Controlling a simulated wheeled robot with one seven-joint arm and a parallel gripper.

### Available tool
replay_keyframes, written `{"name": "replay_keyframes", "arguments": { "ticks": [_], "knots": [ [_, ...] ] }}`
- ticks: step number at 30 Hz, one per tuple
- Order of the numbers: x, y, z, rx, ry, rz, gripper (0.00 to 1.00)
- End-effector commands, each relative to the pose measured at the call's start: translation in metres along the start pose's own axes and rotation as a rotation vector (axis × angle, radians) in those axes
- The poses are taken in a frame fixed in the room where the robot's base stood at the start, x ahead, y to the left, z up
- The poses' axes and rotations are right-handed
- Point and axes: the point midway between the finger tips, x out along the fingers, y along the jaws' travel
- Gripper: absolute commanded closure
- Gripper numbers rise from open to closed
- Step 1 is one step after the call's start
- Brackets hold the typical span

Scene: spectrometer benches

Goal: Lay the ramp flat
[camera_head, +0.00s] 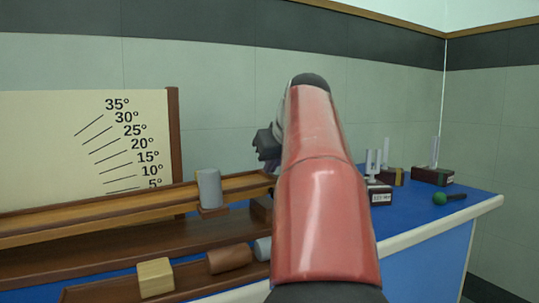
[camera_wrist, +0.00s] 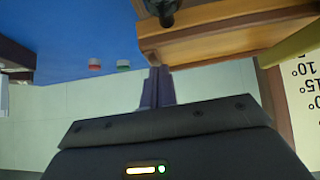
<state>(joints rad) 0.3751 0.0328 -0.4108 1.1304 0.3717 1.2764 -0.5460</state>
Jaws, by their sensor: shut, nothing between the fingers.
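The ramp (camera_head: 110,213) is a long wooden channel, tilted with its right end higher in the head view. A grey cylinder (camera_head: 209,187) stands on it near the right end, by a small wooden piece. The angle board (camera_head: 60,140) behind is marked from 5° to 35°. My gripper (camera_head: 267,146) is mostly hidden by my red arm near the ramp's right end. In the wrist view, my gripper (camera_wrist: 158,72) is shut and empty, with its fingertips close to a wooden part (camera_wrist: 220,30) that looks like the ramp's end. Whether they touch is unclear.
A tray below holds a pale block (camera_head: 155,278), a brown cylinder (camera_head: 230,259) and a partly hidden grey cylinder (camera_head: 263,248). Tuning forks on boxes (camera_head: 432,176) and a green-headed mallet (camera_head: 440,198) are at the right. Blue bench top (camera_head: 430,210) is clear before them.

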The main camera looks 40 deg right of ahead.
Motion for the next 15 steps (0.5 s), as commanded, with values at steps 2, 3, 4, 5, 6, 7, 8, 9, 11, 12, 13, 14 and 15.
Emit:
{"name": "replay_keyframes", "arguments": {
  "ticks": [2, 3, 4, 5, 6, 7, 8, 9, 11, 12, 13, 14, 15],
  "knots": [
    [0.02, 0.002, 0.021, 0.026, -0.004, -0.022, 1.0],
    [0.025, 0.002, 0.026, 0.035, -0.004, -0.031, 1.0],
    [0.029, 0.002, 0.029, 0.042, -0.003, -0.038, 1.0],
    [0.031, 0.002, 0.032, 0.047, -0.001, -0.043, 1.0],
    [0.034, 0.003, 0.035, 0.052, -0.003, -0.049, 1.0],
    [0.036, 0.003, 0.037, 0.056, -0.004, -0.054, 1.0],
    [0.038, 0.003, 0.038, 0.059, -0.006, -0.057, 1.0],
    [0.039, 0.003, 0.04, 0.062, -0.009, -0.06, 1.0],
    [0.04, 0.003, 0.041, 0.063, -0.013, -0.061, 1.0],
    [0.041, 0.003, 0.041, 0.063, -0.015, -0.06, 1.0],
    [0.041, 0.003, 0.041, 0.063, -0.016, -0.06, 1.0],
    [0.041, 0.004, 0.041, 0.063, -0.017, -0.059, 1.0],
    [0.042, 0.004, 0.042, 0.063, -0.018, -0.059, 1.0]
  ]
}}
